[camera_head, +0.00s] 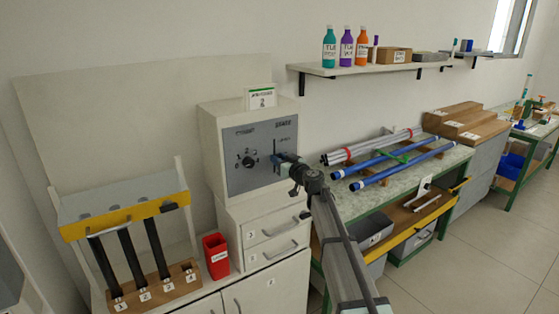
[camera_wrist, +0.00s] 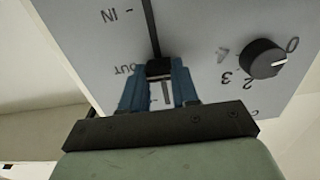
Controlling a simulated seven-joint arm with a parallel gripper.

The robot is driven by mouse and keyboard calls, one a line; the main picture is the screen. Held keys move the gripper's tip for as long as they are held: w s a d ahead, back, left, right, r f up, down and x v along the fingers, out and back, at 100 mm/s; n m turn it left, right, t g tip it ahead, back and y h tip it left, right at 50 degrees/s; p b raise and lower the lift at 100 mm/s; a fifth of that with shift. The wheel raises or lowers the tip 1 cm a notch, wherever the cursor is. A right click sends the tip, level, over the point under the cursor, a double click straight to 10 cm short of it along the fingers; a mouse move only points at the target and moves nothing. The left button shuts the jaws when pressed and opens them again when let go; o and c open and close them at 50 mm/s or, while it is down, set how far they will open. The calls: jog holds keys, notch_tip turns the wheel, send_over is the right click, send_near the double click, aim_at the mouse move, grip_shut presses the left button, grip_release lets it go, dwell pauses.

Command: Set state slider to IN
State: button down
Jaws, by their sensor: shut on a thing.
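The state slider is on a grey panel (camera_head: 234,182) on the front of a white cabinet. In the wrist view its dark knob (camera_wrist: 159,68) sits in a dark slot (camera_wrist: 152,30), level with the OUT mark. The IN mark (camera_wrist: 110,15) is at the other end of the slot's visible part; the picture is turned, so the lettering is upside down. My gripper (camera_wrist: 158,84) has its two blue fingers shut on the knob, one on each side. In the head view my gripper (camera_head: 284,160) is at the panel's right side and hides the knob.
A black rotary dial (camera_wrist: 263,58) with numbers is beside the slider; it also shows in the head view (camera_head: 247,161). A red bin (camera_head: 217,256) and a rack with numbered slots (camera_head: 128,225) stand at left. Blue and grey rods (camera_head: 400,165) lie on the bench at right.

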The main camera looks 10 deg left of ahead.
aim_at(274, 170)
notch_tip(274, 170, down, 6)
jog(key=shift+f, duration=0.25)
dwell(0.4)
jog(key=c, duration=0.8)
grip_release()
jog(key=shift+c, duration=0.2)
jog(key=shift+s+d, duration=0.1)
jog(key=v, duration=1.3)
jog(key=shift+s+d, duration=0.2)
